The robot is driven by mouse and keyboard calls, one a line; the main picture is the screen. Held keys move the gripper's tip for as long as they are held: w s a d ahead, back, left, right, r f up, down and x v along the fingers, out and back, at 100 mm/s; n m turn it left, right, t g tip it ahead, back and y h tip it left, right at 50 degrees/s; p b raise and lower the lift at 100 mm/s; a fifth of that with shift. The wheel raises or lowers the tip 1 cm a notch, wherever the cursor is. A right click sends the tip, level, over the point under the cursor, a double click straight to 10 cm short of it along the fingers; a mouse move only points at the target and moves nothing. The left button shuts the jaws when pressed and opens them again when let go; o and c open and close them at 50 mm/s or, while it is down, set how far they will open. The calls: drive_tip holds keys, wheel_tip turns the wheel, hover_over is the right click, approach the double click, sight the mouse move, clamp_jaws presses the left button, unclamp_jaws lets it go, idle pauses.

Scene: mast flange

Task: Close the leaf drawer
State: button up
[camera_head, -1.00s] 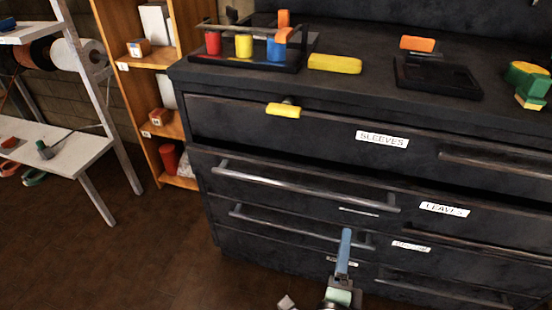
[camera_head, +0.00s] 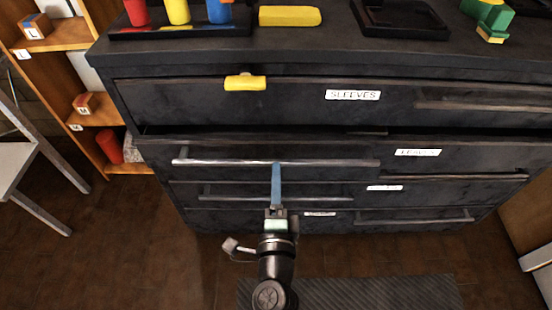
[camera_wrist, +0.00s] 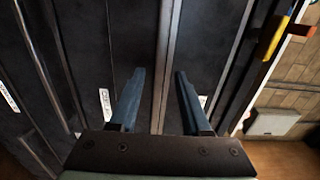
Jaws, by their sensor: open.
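The leaf drawer (camera_head: 300,149), labelled LEAVES, is the second from the top in the dark cabinet. It stands out a little, with a dark gap above its front. Its long metal handle (camera_head: 220,162) runs across its left part. My gripper (camera_head: 276,168) is at this handle in the head view, its blue fingers overlapping the bar. In the wrist view my gripper (camera_wrist: 161,75) has its two blue fingers apart, with a metal bar (camera_wrist: 168,40) running between them. Nothing is held, and I cannot tell whether the fingers touch the drawer.
Above is the SLEEVES drawer (camera_head: 300,105) with a yellow knob (camera_head: 245,83). Lower drawers have bar handles (camera_head: 275,197). Coloured parts and a black tray (camera_head: 400,18) are on the cabinet top. A wooden shelf (camera_head: 95,112) is at left.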

drive_tip(key=shift+w, duration=2.55)
drive_tip(key=shift+c, duration=0.3)
clamp_jaws()
